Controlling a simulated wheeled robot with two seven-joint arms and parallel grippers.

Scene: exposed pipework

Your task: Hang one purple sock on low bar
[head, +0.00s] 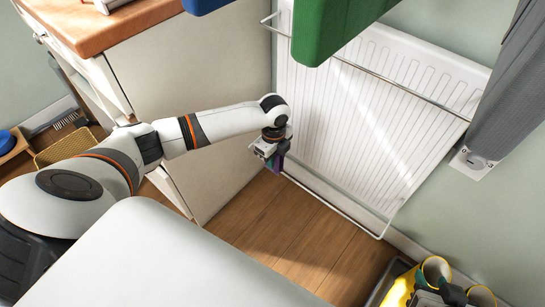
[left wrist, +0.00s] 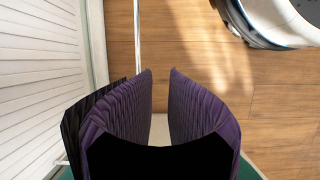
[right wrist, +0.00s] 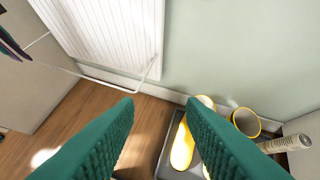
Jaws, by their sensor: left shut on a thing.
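The purple sock (left wrist: 203,108) is ribbed and hangs as two upright flaps with a gap between them in the left wrist view, hiding most of my left fingers. In the head view my left gripper (head: 272,153) is shut on it near the left end of the low bar (head: 335,207). The low bar is thin and white, below the radiator. In the left wrist view the bar (left wrist: 137,35) runs down to the sock's left flap; whether they touch I cannot tell. My right gripper (right wrist: 160,101) has teal ribbed fingers, is apart and empty, away from the bar.
A white radiator (head: 345,115) stands against the wall, with a chrome upper bar (head: 400,84) across it. A green item (head: 330,28) and a grey cloth (head: 505,95) hang above. A cabinet (head: 190,80) stands left. Yellow boots (right wrist: 182,145) stand in a grey tray at right.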

